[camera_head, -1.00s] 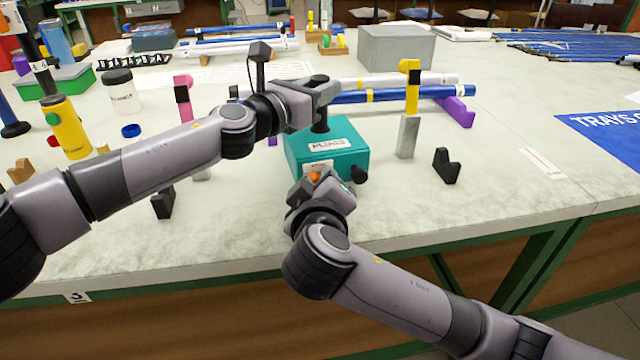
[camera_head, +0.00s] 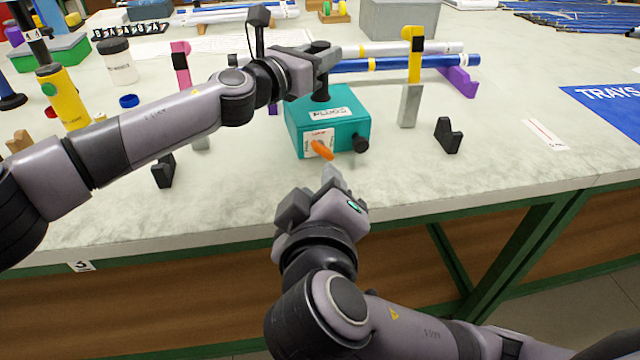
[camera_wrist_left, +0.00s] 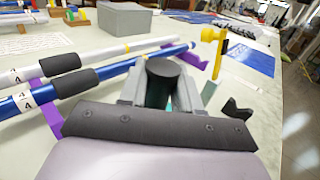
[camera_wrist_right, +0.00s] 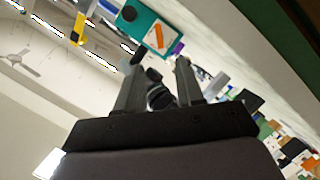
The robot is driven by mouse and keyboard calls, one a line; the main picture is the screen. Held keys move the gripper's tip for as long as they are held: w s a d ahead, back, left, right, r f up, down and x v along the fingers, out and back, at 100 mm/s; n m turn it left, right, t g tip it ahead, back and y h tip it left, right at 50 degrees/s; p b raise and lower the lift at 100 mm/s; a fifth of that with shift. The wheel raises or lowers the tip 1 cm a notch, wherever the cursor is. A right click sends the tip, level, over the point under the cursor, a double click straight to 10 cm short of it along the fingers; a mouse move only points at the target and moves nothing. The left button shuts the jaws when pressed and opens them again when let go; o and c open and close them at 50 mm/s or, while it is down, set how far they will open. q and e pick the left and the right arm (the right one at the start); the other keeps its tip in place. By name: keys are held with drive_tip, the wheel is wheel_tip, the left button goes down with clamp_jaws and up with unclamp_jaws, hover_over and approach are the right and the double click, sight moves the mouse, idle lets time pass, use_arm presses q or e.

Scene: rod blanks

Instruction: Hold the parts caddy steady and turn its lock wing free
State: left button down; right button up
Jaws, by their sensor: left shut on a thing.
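The teal parts caddy (camera_head: 342,128) stands upright on the bench with a "PLUGS" label on top. Its orange lock wing (camera_head: 323,150) sits slanted on a white label on the front face; it also shows in the right wrist view (camera_wrist_right: 153,37). My left gripper (camera_head: 318,75) is shut on the caddy's black top handle (camera_wrist_left: 165,70). My right gripper (camera_head: 332,178) is in front of the caddy near the bench's front edge, apart from the wing. In the right wrist view its fingers (camera_wrist_right: 160,85) are open with nothing between them.
A black knob (camera_head: 361,144) sticks out at the caddy's right front corner. A grey block with a yellow post (camera_head: 411,105) and a black V-shaped rest (camera_head: 448,136) stand to the right. Blue and white rods (camera_head: 420,63) lie behind. Bench in front is clear.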

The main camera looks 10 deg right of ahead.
drive_tip(key=shift+w, duration=0.1)
clamp_jaws()
drive_tip(key=w+d+m+g+y, duration=0.1)
drive_tip(key=w+d, duration=0.1)
drive_tip(key=w+d+f+m+g, duration=0.1)
drive_tip(key=w+d+m+g, duration=0.1)
drive_tip(key=shift+w+y, duration=0.1)
drive_tip(key=shift+y, duration=0.3)
drive_tip(key=d+m, duration=0.1)
drive_tip(key=w+m+g+y, duration=0.1)
drive_tip(key=d+y, duration=0.1)
drive_tip(key=shift+w+d+r+m, duration=0.3)
drive_tip(key=shift+d+r+m, duration=0.05)
drive_tip(key=shift+m, duration=0.05)
drive_tip(key=s+d+r+m+g+y, duration=0.1)
drive_tip(key=d+r+m+g+y, duration=0.1)
drive_tip(key=d+r+m+y, duration=0.35)
drive_tip(key=n+y, duration=0.1)
approach(319, 143)
drive_tip(key=w, duration=0.3)
drive_tip(key=shift+d, duration=0.15)
drive_tip(key=a+f, duration=0.2)
drive_tip(key=shift+w+a+f, duration=0.2)
drive_tip(key=shift+a+f, duration=0.05)
drive_tip(key=shift+a, duration=0.05)
drive_tip(key=shift+a+f, duration=0.4)
